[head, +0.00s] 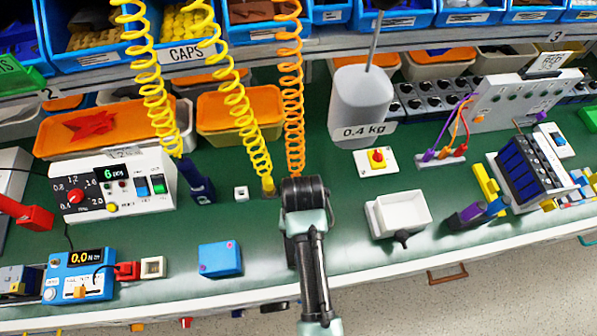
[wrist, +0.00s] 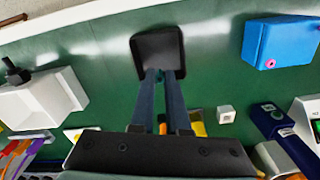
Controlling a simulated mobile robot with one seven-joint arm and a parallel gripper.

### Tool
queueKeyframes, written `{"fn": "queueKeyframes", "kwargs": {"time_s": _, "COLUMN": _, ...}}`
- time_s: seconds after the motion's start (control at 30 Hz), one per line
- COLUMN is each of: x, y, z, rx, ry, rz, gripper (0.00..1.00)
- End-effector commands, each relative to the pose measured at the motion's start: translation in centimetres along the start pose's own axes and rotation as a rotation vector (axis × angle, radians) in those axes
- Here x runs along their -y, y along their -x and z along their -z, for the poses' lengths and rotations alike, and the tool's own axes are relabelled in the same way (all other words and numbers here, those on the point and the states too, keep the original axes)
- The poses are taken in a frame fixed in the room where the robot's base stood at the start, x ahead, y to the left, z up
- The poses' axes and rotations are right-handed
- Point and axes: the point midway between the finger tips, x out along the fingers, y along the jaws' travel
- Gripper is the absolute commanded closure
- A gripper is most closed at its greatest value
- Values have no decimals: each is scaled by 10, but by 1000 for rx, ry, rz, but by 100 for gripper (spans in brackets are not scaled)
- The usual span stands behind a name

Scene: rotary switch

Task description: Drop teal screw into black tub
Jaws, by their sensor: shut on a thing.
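The black tub (wrist: 158,42) stands on the green bench top, in the upper middle of the wrist view. In the head view my arm covers that spot. My gripper (wrist: 161,74) reaches in from below, its fingertips overlapping the tub's near edge in the picture. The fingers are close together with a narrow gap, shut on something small. The teal screw itself is too small or too hidden between the tips to make out. In the head view the fingertips are hidden behind my wrist.
A blue box (head: 220,259) lies left of my arm, and a white tray (head: 398,214) stands to the right. A small white block (head: 241,193) and a dark blue tool (head: 196,182) are near. Coiled yellow and orange hoses (head: 292,100) hang behind my wrist.

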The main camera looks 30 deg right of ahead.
Motion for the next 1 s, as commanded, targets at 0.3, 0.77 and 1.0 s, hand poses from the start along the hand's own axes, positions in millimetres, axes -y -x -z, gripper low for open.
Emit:
{"fn": "queueKeyframes", "kwargs": {"time_s": 0.3, "x": 0, "y": -39, "z": 0, "rx": 2, "ry": 0, "rz": 0, "gripper": 100}}
{"fn": "queueKeyframes", "kwargs": {"time_s": 0.77, "x": 0, "y": -69, "z": 0, "rx": -2, "ry": 0, "rz": 0, "gripper": 100}}
{"fn": "queueKeyframes", "kwargs": {"time_s": 1.0, "x": 0, "y": -72, "z": 0, "rx": -2, "ry": 0, "rz": 0, "gripper": 76}}
